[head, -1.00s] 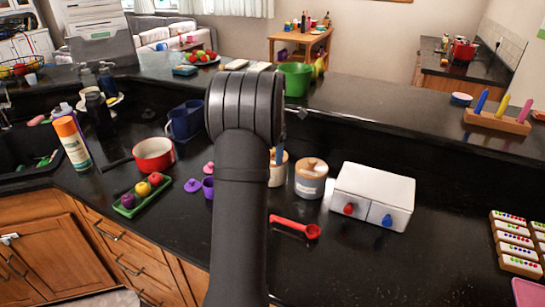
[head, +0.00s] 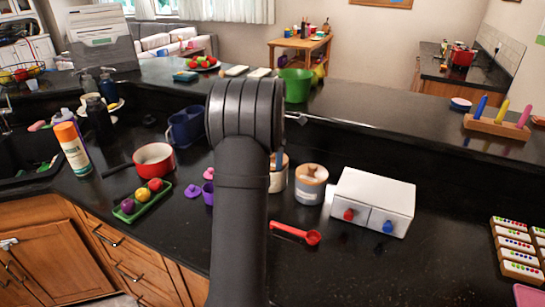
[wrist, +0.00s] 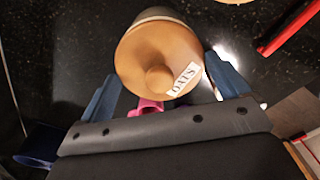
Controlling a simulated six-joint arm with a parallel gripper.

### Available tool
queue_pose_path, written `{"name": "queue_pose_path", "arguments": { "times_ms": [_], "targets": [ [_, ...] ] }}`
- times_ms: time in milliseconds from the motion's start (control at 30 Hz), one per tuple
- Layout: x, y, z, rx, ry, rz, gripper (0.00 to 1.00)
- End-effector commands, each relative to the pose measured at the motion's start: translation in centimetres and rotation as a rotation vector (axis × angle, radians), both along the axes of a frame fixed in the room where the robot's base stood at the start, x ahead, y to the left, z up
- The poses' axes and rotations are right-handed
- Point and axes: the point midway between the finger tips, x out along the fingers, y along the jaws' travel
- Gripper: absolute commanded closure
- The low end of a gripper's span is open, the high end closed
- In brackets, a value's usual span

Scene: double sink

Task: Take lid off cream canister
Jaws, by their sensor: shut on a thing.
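The cream canister (head: 277,182) stands on the black counter, partly hidden behind my arm in the head view. Its round wooden lid (wrist: 150,55) has a knob and an "OATS" label in the wrist view. My gripper (wrist: 165,80) has a blue finger on each side of this lid and is shut on it. A little of the pale canister body (wrist: 158,13) shows beyond the lid. I cannot tell whether the lid is raised off the rim. In the head view, only one blue finger shows beside my arm.
A second canister (head: 310,190) with a grey-blue band stands just right. A white two-drawer box (head: 372,195) is further right. A red scoop (head: 298,234) lies in front. A purple cup (head: 208,192) and a red pot (head: 154,159) are left.

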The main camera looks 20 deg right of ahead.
Motion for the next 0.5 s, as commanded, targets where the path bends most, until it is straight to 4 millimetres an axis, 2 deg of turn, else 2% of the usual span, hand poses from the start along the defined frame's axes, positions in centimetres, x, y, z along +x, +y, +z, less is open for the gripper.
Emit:
{"name": "queue_pose_path", "arguments": {
  "times_ms": [167,500],
  "targets": [
    [0.1,0.0,3.2,-0.003,-0.004,-0.001,0.3],
    [-6.5,-4.6,7.6,-0.002,-0.001,-0.005,0.3]
  ]
}}
